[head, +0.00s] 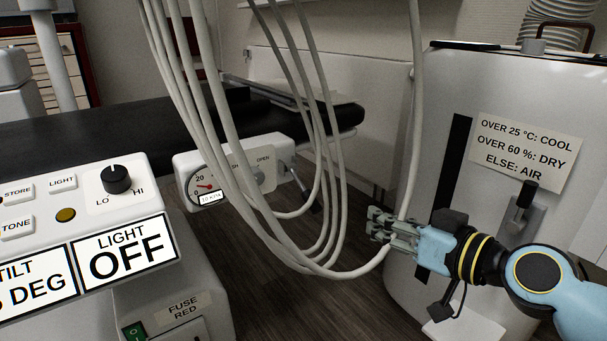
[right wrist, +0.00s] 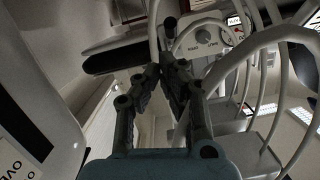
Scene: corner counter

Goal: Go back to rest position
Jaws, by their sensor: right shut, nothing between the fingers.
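My right gripper (head: 377,224) is in front of the white cabinet at the right of the head view. Its fingers point left and are shut with nothing between them. A pale hanging hose passes close by the fingertips; I cannot tell whether they touch. In the right wrist view the gripper (right wrist: 162,72) shows its two fingers close together at the tips, with looped hoses to their right. My left gripper is not in view.
Several pale hoses (head: 222,110) hang in loops left of my right gripper. The white cabinet (head: 415,130) has a slider and a label. A control panel (head: 145,215) reads "LIGHT OFF". A gauge box (head: 225,165) and a black padded couch (head: 90,142) stand behind.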

